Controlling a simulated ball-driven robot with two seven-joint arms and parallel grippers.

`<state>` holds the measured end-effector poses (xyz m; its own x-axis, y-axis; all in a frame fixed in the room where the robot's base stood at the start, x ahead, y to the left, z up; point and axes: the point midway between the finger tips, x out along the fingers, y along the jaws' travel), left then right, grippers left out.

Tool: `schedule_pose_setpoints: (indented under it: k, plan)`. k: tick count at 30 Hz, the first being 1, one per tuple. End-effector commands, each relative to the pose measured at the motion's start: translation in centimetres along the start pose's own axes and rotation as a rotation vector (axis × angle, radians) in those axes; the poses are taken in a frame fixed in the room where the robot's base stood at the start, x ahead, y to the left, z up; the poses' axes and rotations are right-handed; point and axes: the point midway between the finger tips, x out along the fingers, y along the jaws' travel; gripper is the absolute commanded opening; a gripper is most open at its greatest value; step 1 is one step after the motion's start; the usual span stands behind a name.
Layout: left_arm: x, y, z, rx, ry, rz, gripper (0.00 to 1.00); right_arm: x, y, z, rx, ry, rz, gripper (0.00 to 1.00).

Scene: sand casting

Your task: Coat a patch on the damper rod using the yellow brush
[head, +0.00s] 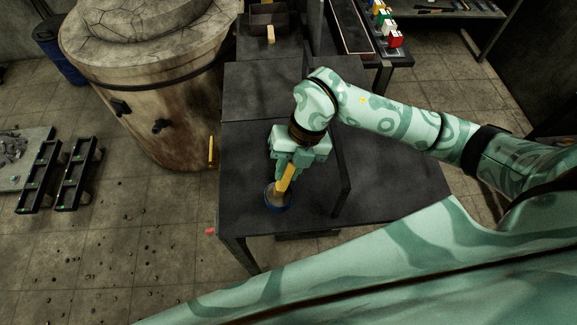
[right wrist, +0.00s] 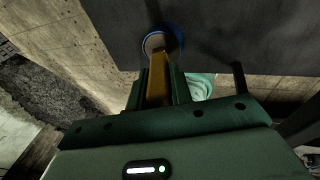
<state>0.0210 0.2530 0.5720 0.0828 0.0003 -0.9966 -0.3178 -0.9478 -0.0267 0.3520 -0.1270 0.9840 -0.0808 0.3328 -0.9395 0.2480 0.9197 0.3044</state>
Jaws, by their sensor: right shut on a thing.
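My right gripper (head: 291,163) is shut on the yellow brush (head: 285,179), which slants down to the dark table. The brush's lower end is at a round blue-rimmed tin (head: 278,207) with greyish contents. In the right wrist view, the brush (right wrist: 158,78) sits between the fingers (right wrist: 160,88) and its far end overlaps the tin (right wrist: 176,42). I cannot tell how deep the bristles are. No part is clearly the damper rod; a thin yellow bar (head: 211,149) by the furnace and a dark upright bar (head: 341,182) on the table are visible. My left gripper is out of view.
The dark table (head: 240,180) has bare room left of the tin. A large round furnace (head: 150,70) stands close at its left. A dark box (head: 270,17) is at the back. A red-tipped piece (head: 210,231) sticks out at the table's front left.

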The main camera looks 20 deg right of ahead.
Motion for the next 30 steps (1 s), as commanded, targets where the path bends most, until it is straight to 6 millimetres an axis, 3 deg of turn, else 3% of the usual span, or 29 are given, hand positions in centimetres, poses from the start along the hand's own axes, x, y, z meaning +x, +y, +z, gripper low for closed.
schedule_pose_setpoints:
  k: [5, 24, 30]
  plan:
    - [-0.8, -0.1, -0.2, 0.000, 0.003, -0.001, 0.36, -0.7, 0.1, -0.2, 0.001, 0.003, -0.003, 0.00]
    - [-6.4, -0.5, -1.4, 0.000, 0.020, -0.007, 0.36, -6.5, 2.1, -1.1, 0.000, -0.001, -0.001, 0.00]
    - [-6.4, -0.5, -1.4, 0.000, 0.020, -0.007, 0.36, -6.5, 2.1, -1.1, 0.001, 0.001, -0.001, 0.00]
